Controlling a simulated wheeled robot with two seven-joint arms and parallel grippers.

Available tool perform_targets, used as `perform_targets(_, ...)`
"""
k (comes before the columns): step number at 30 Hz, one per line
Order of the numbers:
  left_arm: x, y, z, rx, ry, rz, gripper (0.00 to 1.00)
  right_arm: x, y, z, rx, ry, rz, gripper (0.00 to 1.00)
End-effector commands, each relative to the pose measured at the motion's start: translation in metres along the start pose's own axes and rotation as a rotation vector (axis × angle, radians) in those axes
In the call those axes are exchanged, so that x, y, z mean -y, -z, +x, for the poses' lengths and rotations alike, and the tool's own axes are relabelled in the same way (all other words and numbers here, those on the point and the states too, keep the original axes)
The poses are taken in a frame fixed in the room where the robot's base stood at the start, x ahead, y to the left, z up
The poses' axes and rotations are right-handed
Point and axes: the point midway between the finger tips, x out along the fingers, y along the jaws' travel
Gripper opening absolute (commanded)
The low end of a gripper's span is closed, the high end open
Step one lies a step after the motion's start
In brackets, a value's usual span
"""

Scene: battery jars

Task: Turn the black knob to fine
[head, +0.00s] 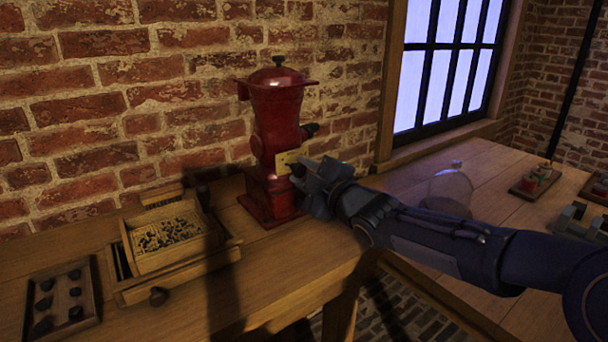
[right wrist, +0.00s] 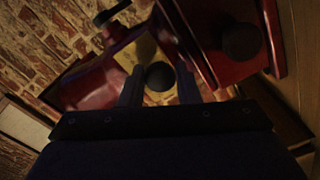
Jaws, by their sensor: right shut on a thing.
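A red coffee grinder (head: 275,130) stands upright on the wooden bench, with a brass plate (head: 290,158) on its front. In the head view my right gripper (head: 304,178) is at the plate, reaching in from the right. In the right wrist view the black knob (right wrist: 159,76) sits between the two fingers of my right gripper (right wrist: 160,88), in front of the yellow plate (right wrist: 143,48). The fingers are shut on the knob. Any lettering on the plate is too small to read. My left gripper does not show.
A wooden drawer box (head: 180,262) with a tray of dark beans (head: 170,235) stands left of the grinder. A tray (head: 88,318) with several dark pieces lies at the far left. A glass jar (head: 450,190) stands behind my right arm.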

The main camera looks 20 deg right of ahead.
Motion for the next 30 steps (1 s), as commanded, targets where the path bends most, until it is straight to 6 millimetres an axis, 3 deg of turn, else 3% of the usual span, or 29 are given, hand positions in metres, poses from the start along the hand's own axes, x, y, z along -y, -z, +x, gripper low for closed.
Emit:
perform_targets(3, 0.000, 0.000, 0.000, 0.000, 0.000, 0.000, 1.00, 0.000, 0.000, 0.000, 0.000, 0.000, -0.001, 0.07)
perform_targets(4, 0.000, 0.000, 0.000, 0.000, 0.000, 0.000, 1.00, 0.000, 0.000, 0.000, 0.000, 0.000, -0.001, 0.31)
perform_targets(9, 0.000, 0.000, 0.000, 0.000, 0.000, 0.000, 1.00, 0.000, 0.000, 0.000, -0.001, 0.000, 0.000, 0.50)
perform_targets(19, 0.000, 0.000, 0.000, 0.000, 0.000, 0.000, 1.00, -0.001, 0.000, -0.005, 0.000, -0.002, 0.000, 0.50)
perform_targets(30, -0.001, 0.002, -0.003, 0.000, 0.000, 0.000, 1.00, -0.002, 0.000, -0.064, 0.000, -0.003, -0.001, 0.50)
